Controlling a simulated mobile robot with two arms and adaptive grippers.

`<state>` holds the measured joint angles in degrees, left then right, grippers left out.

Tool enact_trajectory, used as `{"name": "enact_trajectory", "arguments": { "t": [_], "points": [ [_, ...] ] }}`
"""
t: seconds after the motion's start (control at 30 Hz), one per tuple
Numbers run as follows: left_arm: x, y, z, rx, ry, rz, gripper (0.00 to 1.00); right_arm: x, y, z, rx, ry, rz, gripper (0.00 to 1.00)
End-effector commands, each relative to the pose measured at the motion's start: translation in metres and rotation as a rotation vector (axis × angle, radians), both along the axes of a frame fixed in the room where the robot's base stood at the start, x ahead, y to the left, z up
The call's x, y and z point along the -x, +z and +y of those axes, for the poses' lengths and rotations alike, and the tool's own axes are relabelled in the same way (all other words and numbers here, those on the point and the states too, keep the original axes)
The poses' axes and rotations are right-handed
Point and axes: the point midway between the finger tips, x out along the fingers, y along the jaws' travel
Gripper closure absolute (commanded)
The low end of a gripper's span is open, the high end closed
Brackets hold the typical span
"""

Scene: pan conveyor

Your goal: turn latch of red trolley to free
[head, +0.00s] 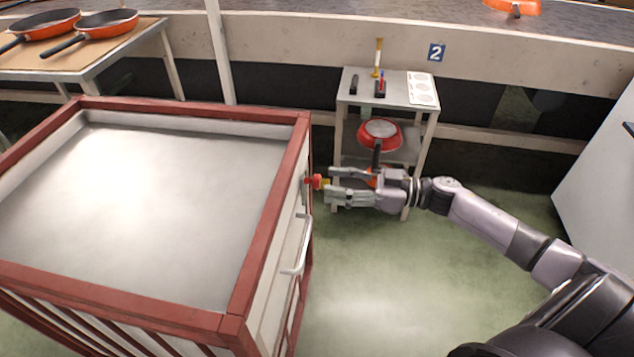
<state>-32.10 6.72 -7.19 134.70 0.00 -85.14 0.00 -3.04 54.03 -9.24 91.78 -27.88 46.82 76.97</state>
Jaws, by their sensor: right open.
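The red trolley (232,328) stands at the left, a red frame around a grey box with an empty-looking top. My left gripper is not in view.
A silver handle (300,245) sticks out from the trolley's right side, nearer than the latch. A small metal stand (388,92) with a red pan (379,134) on its lower shelf is behind my right gripper. Green floor (375,290) is clear right of the trolley.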

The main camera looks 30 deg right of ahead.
Motion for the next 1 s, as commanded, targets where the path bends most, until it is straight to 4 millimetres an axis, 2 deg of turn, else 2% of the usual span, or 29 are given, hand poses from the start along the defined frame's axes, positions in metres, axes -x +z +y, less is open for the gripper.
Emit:
{"name": "enact_trajectory", "arguments": {
  "t": [0.1,0.27,0.67,1.0],
  "points": [
    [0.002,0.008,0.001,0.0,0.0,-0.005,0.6,-0.014,0.001,0.018,-0.001,0.0,-0.005,0.53],
    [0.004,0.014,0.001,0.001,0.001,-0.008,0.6,-0.025,0.0,0.032,-0.002,-0.001,-0.001,0.53],
    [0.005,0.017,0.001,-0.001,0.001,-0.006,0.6,-0.029,0.0,0.038,0.001,-0.001,0.001,0.53],
    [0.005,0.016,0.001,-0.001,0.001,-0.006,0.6,-0.028,0.0,0.038,-0.001,-0.001,0.001,0.76]
  ]
}}
